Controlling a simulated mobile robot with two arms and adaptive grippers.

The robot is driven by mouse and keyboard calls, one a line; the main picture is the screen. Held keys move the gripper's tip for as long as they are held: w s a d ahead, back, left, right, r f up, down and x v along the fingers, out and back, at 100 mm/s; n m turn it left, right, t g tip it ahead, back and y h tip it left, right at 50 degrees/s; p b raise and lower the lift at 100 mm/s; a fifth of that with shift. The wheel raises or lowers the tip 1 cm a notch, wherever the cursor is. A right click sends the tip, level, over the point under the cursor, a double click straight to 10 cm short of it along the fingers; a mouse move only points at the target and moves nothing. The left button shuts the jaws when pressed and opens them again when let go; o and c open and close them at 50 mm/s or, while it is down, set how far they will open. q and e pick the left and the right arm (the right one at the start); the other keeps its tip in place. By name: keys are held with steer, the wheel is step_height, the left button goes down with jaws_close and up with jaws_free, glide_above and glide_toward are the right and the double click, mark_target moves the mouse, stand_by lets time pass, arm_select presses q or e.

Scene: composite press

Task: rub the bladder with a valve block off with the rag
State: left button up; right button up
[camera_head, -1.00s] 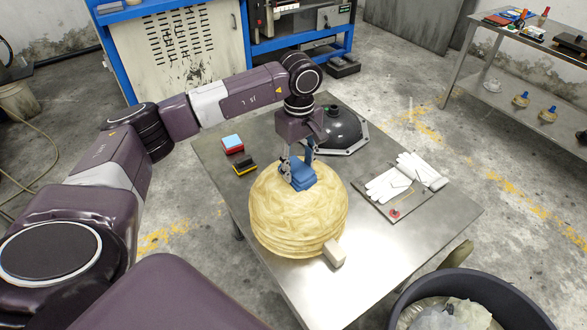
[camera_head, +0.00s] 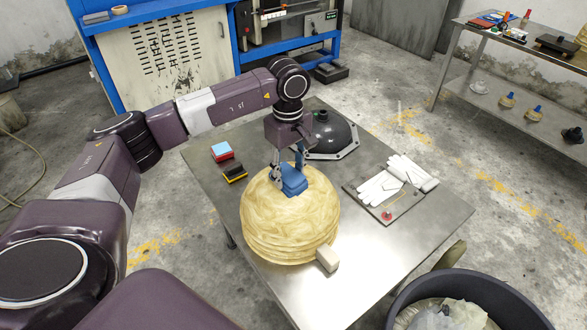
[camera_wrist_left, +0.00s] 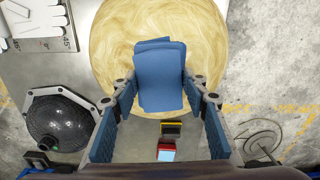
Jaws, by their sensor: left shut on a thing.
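The bladder (camera_head: 285,228) is a large, pale yellow, streaked ball on the metal table, with a beige valve block (camera_head: 328,259) at its lower right side. My left gripper (camera_head: 287,168) is above the top of the bladder, pointing down, shut on the folded blue rag (camera_head: 293,182). The rag lies against the bladder's top or just over it; I cannot tell exact contact. The left wrist view shows the rag (camera_wrist_left: 160,75) between the two fingers, with the bladder (camera_wrist_left: 112,50) behind it. My right gripper is not in view.
On the table (camera_head: 370,255) are a black dome on a plate (camera_head: 330,132), a board with white gloves (camera_head: 397,180), and small red-blue (camera_head: 222,151) and yellow-black (camera_head: 234,172) blocks. A dark bin (camera_head: 450,285) stands at the front right. The table's front is clear.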

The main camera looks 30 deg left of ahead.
arm_select(q)
steer(key=shift+s+a, duration=0.4)
steer(key=shift+s, duration=0.45)
steer(key=shift+r, duration=0.1)
steer(key=shift+r+p, duration=2.15)
steer(key=shift+r, duration=1.35)
steer(key=o, duration=0.5)
steer(key=c, duration=0.5)
steer(key=shift+f, duration=0.15)
